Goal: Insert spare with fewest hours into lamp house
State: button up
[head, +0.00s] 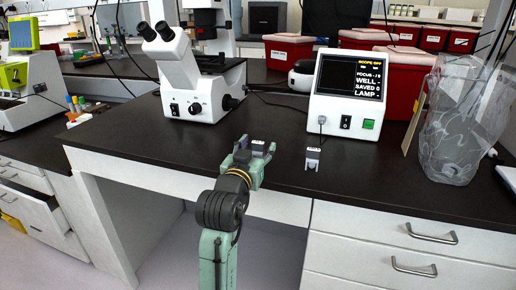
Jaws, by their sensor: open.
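My gripper (258,150) is open over the front edge of the black bench, with its fingers pointing away from me. A small pale module with a dark top (258,142), perhaps a spare, shows at the fingertips. I cannot tell whether it is between the fingers or on the bench beyond them. A second small grey-white module (313,157) stands on the bench to the right of the gripper. Any hour labels are too small to read. The white microscope (178,75) stands behind to the left. I cannot make out which part is the lamp house.
A clear bag (460,125) stands at the bench's right. Red bins (400,80) are behind. The black bench top (130,140) is clear at the front left.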

jog(key=shift+w+d, duration=0.15)
jog(key=shift+w, duration=0.3)
grip_shut()
dwell(0.4)
